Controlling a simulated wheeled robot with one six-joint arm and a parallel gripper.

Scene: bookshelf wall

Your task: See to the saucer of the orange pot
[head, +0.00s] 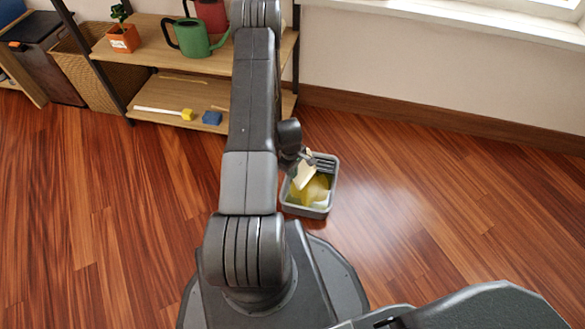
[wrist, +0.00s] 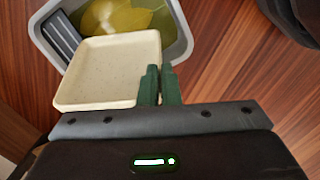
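The saucer (wrist: 110,70) is a cream, speckled square dish with a low rim, and no water or object shows on it. My gripper (wrist: 160,85) is shut on its right rim in the wrist view, one green finger on each side of the edge. In the head view the saucer (head: 305,172) appears tilted over a grey bin (head: 320,211) on the floor. The bin's rim (wrist: 185,40) shows behind the saucer in the wrist view. The orange pot (head: 122,39) holds a small green plant and stands on the upper shelf at left.
The bin has yellow-green contents and a dark ribbed part at one side. A green watering can (head: 194,38) and a red one (head: 212,14) share the upper shelf (head: 150,55). A yellow-headed tool (head: 187,114) and a blue block (head: 212,118) lie below. Floor at right is clear.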

